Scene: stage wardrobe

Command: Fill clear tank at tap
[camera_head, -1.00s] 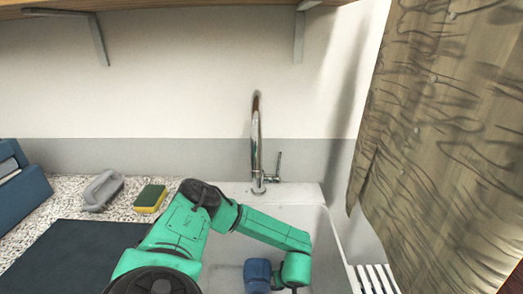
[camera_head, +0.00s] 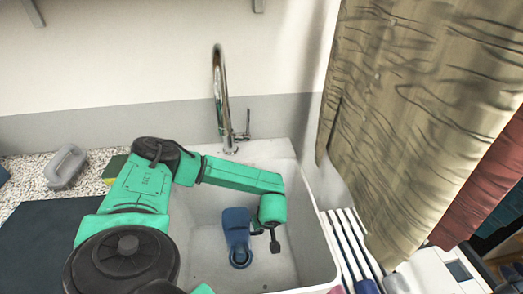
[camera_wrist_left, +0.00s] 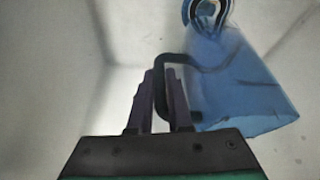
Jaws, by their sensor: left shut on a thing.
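The tank (camera_head: 236,226) looks blue and see-through, with a round ringed part at one end. It is inside the white sink (camera_head: 285,270), in front of the tap (camera_head: 221,95). It also shows in the left wrist view (camera_wrist_left: 240,95), at the upper right. My left gripper (camera_head: 274,242) reaches down into the sink beside the tank. In the left wrist view its fingers (camera_wrist_left: 160,98) are shut on the tank's dark handle. I cannot tell whether the tank touches the sink floor. No water shows at the spout. My right gripper is not in view.
The tap's lever (camera_head: 243,125) stands at its right. A grey-handled tool (camera_head: 66,168) and a sponge (camera_head: 116,165) lie on the speckled counter at left. A tan curtain-like cloth (camera_head: 405,110) hangs at right, above a white slatted rack (camera_head: 350,240).

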